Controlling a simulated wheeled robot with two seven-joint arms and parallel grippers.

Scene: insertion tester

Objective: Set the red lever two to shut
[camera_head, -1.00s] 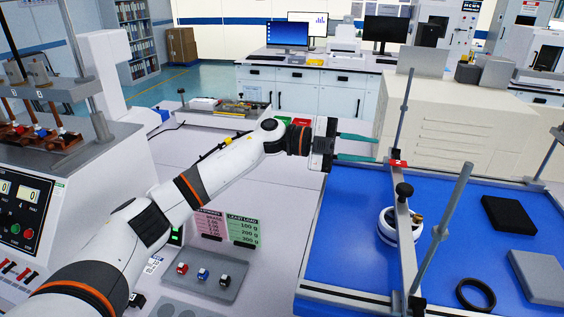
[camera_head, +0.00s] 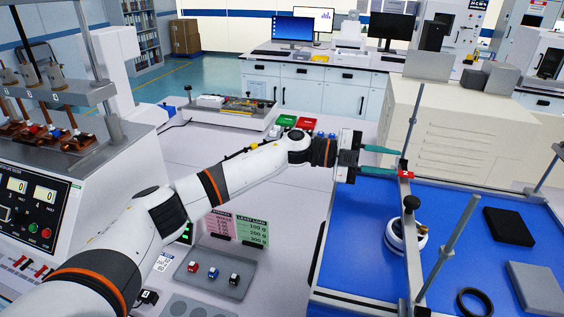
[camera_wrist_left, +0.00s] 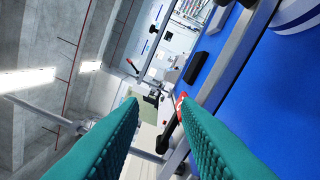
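A small red part marked with what looks like a 2 (camera_head: 406,174) sits on the grey bar over the blue table. I take it as red lever two; whether it stands open or shut I cannot tell. My left gripper (camera_head: 390,163) has its two teal fingers apart and empty, with the lower fingertip right beside the red part; contact is unclear. In the left wrist view, the red part (camera_wrist_left: 180,105) shows by the right fingertip, with a black handle below it. The left gripper (camera_wrist_left: 158,107) shows an open gap there. My right gripper is not in view.
The blue table (camera_head: 360,225) carries a white round device (camera_head: 397,240), a black block (camera_head: 508,226), a grey block (camera_head: 535,287) and a black ring (camera_head: 475,301). Upright grey posts (camera_head: 447,246) rise around the bar. A beige cabinet (camera_head: 450,125) stands behind.

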